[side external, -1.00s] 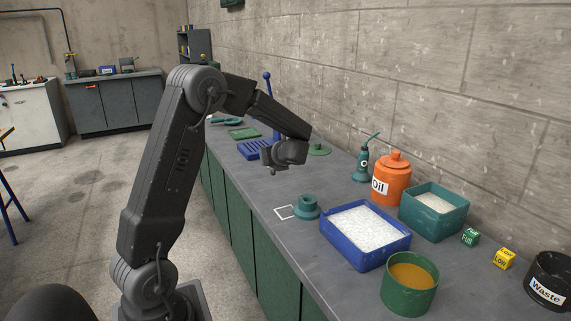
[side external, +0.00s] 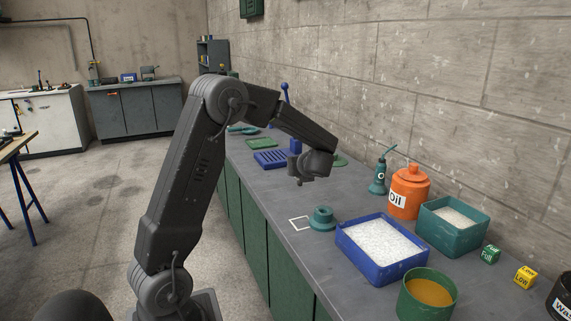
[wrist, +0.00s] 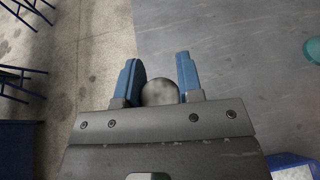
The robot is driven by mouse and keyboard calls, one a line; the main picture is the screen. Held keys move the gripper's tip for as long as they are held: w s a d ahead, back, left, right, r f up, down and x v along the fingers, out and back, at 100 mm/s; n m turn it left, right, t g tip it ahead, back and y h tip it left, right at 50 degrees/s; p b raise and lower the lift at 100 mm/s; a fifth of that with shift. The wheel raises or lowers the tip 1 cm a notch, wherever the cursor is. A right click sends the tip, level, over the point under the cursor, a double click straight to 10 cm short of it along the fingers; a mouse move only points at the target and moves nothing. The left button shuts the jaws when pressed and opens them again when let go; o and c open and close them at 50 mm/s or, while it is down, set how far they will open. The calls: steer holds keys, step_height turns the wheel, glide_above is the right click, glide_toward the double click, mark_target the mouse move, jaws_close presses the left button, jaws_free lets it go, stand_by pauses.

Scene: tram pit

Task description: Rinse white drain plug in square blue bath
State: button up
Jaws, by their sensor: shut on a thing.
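My gripper (wrist: 160,85) is shut on a round, pale grey-white thing (wrist: 160,92), seemingly the white drain plug, between its blue fingers in the wrist view. In the side view my gripper (side external: 301,178) hangs above the bench, left of and beyond the blue bath; the plug cannot be made out there. The square blue bath (side external: 361,256) holds white foam or granules. A corner of it shows at the lower right of the wrist view (wrist: 280,160).
A teal flanged piece (side external: 322,221) stands beside a white square outline (side external: 299,223). Around the bath are a green pot of amber liquid (side external: 405,303), a teal tub (side external: 455,237), an orange oil can (side external: 412,190) and a teal oiler (side external: 378,182). A blue slatted rack (side external: 268,159) lies farther back.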

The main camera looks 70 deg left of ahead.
steer(key=w+d+m+t+h, duration=0.2)
steer(key=w+d+m+t, duration=0.2)
steer(key=w+d, duration=0.55)
steer(key=w+d+m+t+h, duration=0.2)
steer(key=w+d+m+t, duration=0.25)
steer(key=d, duration=0.95)
steer(key=shift+n, duration=0.35)
steer(key=shift+w+a+f, duration=0.15)
steer(key=shift+f, duration=3)
steer(key=shift+w+a+f, duration=0.1)
steer(key=shift+f, duration=3)
steer(key=shift+a, duration=0.1)
steer(key=shift+a, duration=0.4)
steer(key=shift+d, duration=0.15)
steer(key=shift+d, duration=0.85)
steer(key=shift+a, duration=0.1)
steer(key=shift+a, duration=0.9)
